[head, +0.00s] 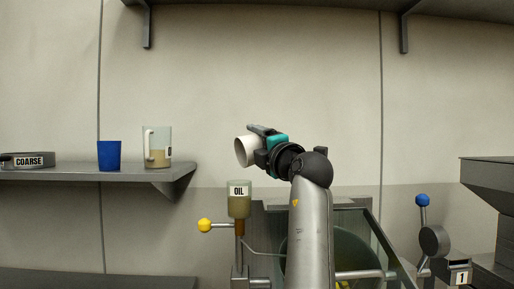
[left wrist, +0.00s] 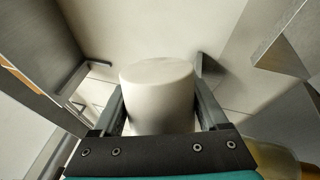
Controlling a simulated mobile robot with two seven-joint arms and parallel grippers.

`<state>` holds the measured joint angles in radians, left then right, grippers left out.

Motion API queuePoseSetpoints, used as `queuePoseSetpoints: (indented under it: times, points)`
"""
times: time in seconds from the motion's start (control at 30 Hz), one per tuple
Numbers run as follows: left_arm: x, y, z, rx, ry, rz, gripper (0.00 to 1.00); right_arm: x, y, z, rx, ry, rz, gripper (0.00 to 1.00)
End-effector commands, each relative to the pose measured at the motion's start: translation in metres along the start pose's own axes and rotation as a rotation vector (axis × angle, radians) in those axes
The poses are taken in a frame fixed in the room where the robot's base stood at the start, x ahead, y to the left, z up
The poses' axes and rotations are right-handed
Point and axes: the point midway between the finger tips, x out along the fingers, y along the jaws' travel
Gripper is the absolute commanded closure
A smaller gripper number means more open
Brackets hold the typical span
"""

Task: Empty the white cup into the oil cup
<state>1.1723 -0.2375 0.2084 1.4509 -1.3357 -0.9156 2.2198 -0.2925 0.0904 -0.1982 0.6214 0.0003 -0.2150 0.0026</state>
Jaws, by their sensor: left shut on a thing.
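The white cup (head: 242,152) is held in my left gripper (head: 257,144). The cup lies tipped on its side, with its open mouth facing left in the head view. In the left wrist view the white cup (left wrist: 158,98) sits between the two fingers of the left gripper (left wrist: 160,112), which are shut on it. The oil cup (head: 239,203) is a clear yellowish vessel labelled OIL, below the white cup and apart from it. No stream shows between them. The inside of the white cup is too small to read. My right gripper is not in view.
A yellow-knobbed lever (head: 205,226) stands beside the oil cup. A grey shelf (head: 90,174) at left holds a blue cup (head: 109,155), a measuring jug (head: 157,147) and a COARSE dish (head: 28,160). A blue-knobbed lever (head: 422,201) and a grey hopper (head: 490,175) are at right.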

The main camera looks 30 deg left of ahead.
Motion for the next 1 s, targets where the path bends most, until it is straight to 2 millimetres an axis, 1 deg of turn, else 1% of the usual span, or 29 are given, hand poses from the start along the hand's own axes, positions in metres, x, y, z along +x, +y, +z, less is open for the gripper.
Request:
queuePoseSetpoints:
  times: [0.2, 0.63, 1.0]
  points:
    - [0.0, 0.002, -0.002, -0.04, 0.008, 0.003, 0.87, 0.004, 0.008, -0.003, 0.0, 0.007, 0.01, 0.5]
    - [0.001, 0.006, -0.005, -0.124, 0.024, 0.006, 0.87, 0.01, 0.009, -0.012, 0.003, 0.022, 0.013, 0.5]
    - [0.001, 0.007, -0.006, -0.144, 0.029, 0.007, 0.87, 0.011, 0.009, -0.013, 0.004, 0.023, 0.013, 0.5]
